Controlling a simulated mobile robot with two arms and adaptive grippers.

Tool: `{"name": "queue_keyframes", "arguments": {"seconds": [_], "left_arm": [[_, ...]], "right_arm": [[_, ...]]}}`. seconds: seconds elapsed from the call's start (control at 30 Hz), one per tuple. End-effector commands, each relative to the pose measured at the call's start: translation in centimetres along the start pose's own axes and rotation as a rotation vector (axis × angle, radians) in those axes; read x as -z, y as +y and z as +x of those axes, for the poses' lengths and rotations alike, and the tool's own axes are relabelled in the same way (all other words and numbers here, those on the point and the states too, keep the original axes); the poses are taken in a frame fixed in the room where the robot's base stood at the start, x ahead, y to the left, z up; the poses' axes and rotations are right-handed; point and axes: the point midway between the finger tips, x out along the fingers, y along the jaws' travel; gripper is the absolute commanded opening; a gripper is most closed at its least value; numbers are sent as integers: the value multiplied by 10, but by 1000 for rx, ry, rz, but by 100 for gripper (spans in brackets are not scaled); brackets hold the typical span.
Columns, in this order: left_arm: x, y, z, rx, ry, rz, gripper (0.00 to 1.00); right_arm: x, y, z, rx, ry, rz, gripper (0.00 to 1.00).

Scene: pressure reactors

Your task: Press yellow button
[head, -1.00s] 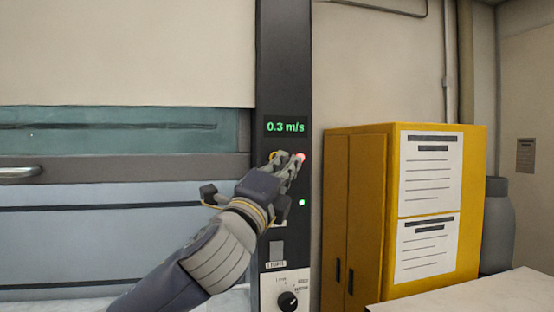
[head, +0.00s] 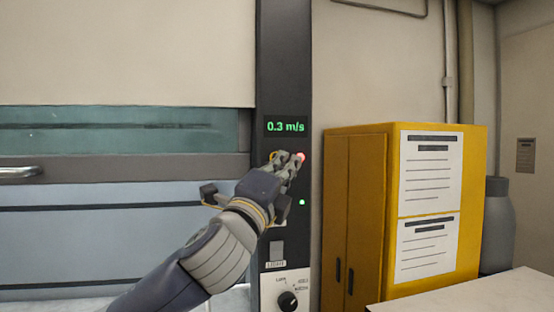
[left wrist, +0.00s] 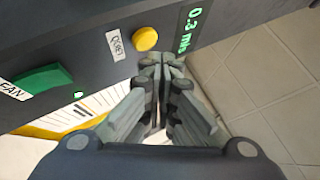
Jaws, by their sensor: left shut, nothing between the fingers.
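The yellow button (left wrist: 145,38) is a round knob on the dark control panel, beside a small white label, in the left wrist view. In the head view only a yellow edge of it (head: 272,156) shows past my fingers, below the green "0.3 m/s" display (head: 286,127). My left gripper (head: 293,160) is shut and empty, held in front of the panel. In the left wrist view its fingertips (left wrist: 161,60) appear just below and right of the button. I cannot tell if they touch it. My right gripper is in neither view.
The dark panel (head: 285,60) also has a red light (head: 300,157), a green light (head: 302,202) and a black dial (head: 288,301). A green switch (left wrist: 40,80) shows in the wrist view. A yellow cabinet (head: 355,220) stands right, with a white surface (head: 480,295) in front.

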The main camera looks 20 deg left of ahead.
Motion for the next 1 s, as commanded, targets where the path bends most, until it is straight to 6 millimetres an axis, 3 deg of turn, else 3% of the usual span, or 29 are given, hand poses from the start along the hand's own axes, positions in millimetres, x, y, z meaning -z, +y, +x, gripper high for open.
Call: {"name": "queue_keyframes", "arguments": {"seconds": [1.0], "left_arm": [[-6,6,9,0,0,0,0]], "right_arm": [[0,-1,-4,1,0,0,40]]}}
